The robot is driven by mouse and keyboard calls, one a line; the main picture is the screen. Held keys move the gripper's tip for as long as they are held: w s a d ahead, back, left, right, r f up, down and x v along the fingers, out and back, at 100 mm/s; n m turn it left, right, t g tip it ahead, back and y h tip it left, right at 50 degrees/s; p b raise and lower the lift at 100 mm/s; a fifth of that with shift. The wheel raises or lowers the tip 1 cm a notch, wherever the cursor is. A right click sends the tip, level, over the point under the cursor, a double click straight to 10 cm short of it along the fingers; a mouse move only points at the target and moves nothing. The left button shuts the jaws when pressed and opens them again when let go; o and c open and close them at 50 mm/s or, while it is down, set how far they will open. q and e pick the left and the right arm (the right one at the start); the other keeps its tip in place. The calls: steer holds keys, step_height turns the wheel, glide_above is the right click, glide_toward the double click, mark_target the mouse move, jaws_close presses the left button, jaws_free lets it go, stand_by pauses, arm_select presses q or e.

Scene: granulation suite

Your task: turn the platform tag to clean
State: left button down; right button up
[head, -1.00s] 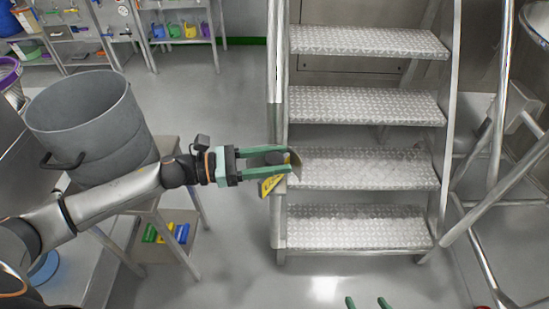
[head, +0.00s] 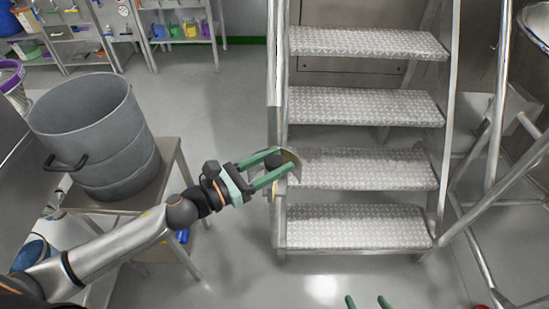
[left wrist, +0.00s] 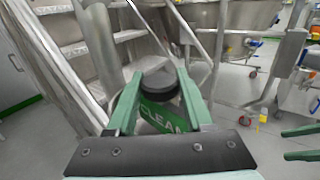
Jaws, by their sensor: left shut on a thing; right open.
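The platform tag (left wrist: 163,117) shows a green face with the word CLEAN in the left wrist view, partly covered by the fingers and a round black knob (left wrist: 159,83). My left gripper (head: 284,161) is at the left rail of the steps, with its two green fingers closed around the tag's knob. In the head view the fingers hide most of the tag, and its lettering cannot be read there. My right gripper (head: 368,302) shows only its green fingertips at the bottom edge of the head view, spread apart and empty, away from the tag.
Metal steps (head: 365,168) with chequered treads stand beside the tag. A large grey drum (head: 90,130) sits on a metal stand (head: 165,160) at the left, close to my left arm. Tubular rails (head: 497,110) rise at the right.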

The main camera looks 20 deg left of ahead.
arm_select(q)
steer(key=n+t+y, duration=0.2)
steer(key=n+y, duration=0.1)
steer(key=shift+d+r+y+p, duration=0.1)
steer(key=shift+y+p, duration=0.2)
steer(key=shift+p, duration=0.1)
steer(key=n+y, duration=0.1)
steer(key=y, duration=0.1)
steer(key=n+t+y, duration=0.1)
steer(key=n+y, duration=0.1)
steer(key=y, duration=0.1)
steer(key=shift+t+p, duration=0.3)
steer(key=shift+n+y, duration=1.3)
steer(key=shift+y, duration=1)
steer(key=shift+c, duration=1.4)
jaws_free()
